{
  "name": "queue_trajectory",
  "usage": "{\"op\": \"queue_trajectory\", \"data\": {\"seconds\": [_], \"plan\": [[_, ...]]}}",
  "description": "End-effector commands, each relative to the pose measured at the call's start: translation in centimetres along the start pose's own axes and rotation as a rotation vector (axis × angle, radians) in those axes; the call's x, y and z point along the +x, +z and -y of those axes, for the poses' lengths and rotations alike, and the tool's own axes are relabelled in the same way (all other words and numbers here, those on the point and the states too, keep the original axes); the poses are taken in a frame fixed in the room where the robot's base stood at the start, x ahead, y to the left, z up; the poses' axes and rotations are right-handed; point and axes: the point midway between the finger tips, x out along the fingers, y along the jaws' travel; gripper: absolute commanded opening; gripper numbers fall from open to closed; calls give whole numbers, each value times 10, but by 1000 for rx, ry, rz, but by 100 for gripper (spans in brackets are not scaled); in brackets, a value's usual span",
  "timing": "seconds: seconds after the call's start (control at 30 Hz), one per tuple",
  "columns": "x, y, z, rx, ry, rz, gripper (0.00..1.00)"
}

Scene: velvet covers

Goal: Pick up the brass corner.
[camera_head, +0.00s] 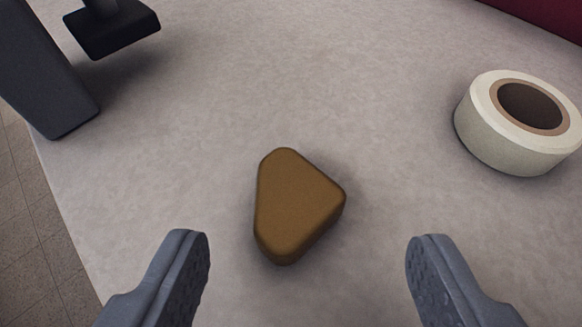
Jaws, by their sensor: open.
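The brass corner (298,203) is a brown-gold, rounded triangular block. It lies flat on the pale grey surface (350,90), near the middle of the view. My gripper (308,245) shows at the bottom with its two grey fingers wide apart. The fingers are open and empty. The brass corner appears between and a little beyond the fingertips, with clear space on both sides and no finger touching it.
A roll of cream tape (490,138) lies at the right. A dark grey block-like object (45,75) and a black-based object (112,30) stand at the upper left. A dark red thing (545,15) shows at the top right. The surface's edge runs along the left, above tiled floor.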

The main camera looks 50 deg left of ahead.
Motion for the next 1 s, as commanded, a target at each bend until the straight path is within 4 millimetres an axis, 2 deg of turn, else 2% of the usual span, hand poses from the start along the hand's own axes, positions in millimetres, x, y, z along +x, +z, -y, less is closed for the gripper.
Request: {"op": "queue_trajectory", "data": {"seconds": [0.1,0.23,0.5,0.67,0.7,1.0], "plan": [[19,0,3,0,-2,0,59],[33,-2,3,-2,-2,-3,59],[37,-2,3,-1,-2,-2,59],[36,-2,3,-1,-2,-2,15],[36,-2,3,-1,-2,-2,12],[36,-3,3,-1,-2,-2,11]]}}
